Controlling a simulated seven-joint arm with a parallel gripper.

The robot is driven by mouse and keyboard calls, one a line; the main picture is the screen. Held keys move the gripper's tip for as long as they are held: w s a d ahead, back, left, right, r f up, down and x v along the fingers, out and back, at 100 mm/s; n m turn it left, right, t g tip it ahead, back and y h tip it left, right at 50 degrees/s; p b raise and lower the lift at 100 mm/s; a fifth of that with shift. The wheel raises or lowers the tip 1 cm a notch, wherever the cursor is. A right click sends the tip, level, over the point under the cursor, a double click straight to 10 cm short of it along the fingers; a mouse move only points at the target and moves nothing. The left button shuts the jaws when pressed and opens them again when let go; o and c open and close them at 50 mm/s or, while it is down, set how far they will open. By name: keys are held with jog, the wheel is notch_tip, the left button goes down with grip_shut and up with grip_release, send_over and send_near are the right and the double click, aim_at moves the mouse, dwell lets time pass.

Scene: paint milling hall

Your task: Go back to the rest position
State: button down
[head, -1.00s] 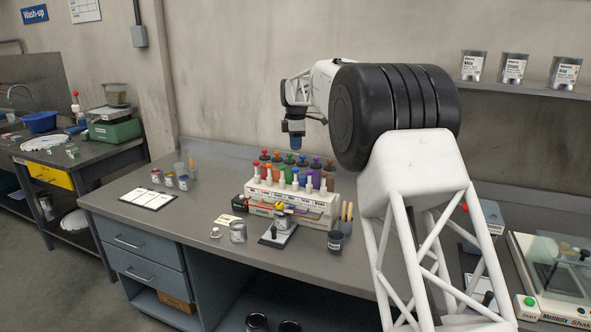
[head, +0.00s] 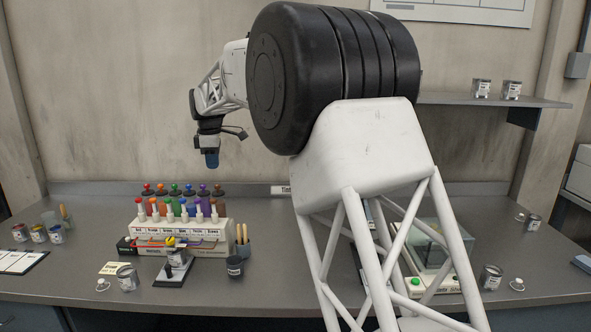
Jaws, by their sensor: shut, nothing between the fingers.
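My gripper (head: 211,158) hangs at the end of my arm, pointing down, with a dark blue tip. It is shut and empty. In the picture it is above the right end of a white dispenser rack (head: 180,242), with a visible gap over the coloured caps. The rack holds several bottles with red, orange, green, blue and purple caps. My arm's large black joint and white lattice fill the middle of the view and hide part of the bench.
Small paint pots (head: 38,233) are at left. A wall shelf (head: 495,100) holds tins.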

jog(key=s+d+r+m, duration=0.1)
jog(key=s+d+m, duration=0.2)
jog(key=s+d, duration=0.6)
jog(key=s+d+r+m+t, duration=0.1)
jog(key=s+d+r+m, duration=0.15)
jog(key=s+d, duration=0.55)
jog(key=s+d+r+m, duration=0.1)
jog(key=s+d+m, duration=0.4)
jog(key=d, duration=0.7)
jog(key=s+d+f+m, duration=0.3)
jog(key=s+d+f, duration=0.1)
jog(key=s, duration=0.7)
jog(key=s+d+f+m, duration=0.3)
jog(key=s+d+f, duration=0.2)
jog(key=s, duration=0.6)
jog(key=s+d+f+m+t, duration=0.1)
jog(key=s+d+f+m, duration=0.2)
jog(key=s, duration=0.9)
jog(key=d+f, duration=0.2)
jog(key=d, duration=0.1)
jog(key=shift+f+m, duration=0.2)
jog(key=shift+m, duration=0.15)
jog(key=shift+d, duration=0.1)
